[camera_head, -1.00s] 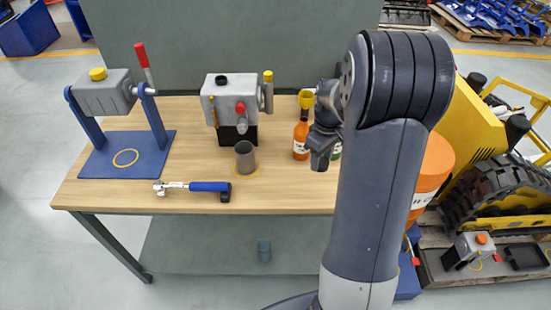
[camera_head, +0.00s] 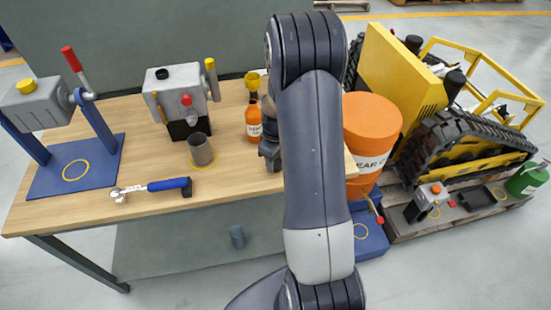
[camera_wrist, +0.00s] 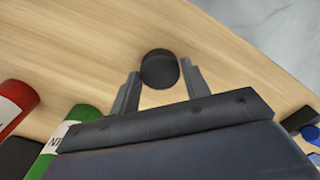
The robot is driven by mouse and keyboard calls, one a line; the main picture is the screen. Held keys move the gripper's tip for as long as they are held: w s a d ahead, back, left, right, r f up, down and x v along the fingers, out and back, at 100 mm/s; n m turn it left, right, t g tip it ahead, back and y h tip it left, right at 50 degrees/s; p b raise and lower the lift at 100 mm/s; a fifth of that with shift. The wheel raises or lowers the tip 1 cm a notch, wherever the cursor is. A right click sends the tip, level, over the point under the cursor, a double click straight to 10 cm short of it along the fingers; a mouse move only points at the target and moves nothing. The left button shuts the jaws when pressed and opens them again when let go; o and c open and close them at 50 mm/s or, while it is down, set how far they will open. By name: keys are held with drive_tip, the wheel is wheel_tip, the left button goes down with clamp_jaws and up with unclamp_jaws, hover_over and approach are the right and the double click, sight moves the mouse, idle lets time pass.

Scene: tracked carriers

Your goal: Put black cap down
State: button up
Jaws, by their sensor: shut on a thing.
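My gripper (camera_wrist: 160,82) is shut on the black cap (camera_wrist: 159,69), a dark round piece between its two fingertips in the wrist view. The pale wooden table (camera_wrist: 210,45) lies below it; I cannot tell whether the cap touches the wood. In the head view my gripper (camera_head: 270,152) is partly behind my arm, just right of an orange bottle (camera_head: 254,124). The cap is hidden there.
A red bottle (camera_wrist: 18,105) and a green bottle (camera_wrist: 80,118) are close to my gripper at left. An orange drum (camera_head: 371,130) is at right.

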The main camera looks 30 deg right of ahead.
sight(276, 163)
drive_tip(key=shift+f, duration=0.15)
drive_tip(key=o, duration=0.5)
drive_tip(key=shift+f, duration=0.1)
drive_tip(key=o, duration=0.5)
wheel_tip(276, 163, up, 12)
drive_tip(key=shift+r, duration=0.25)
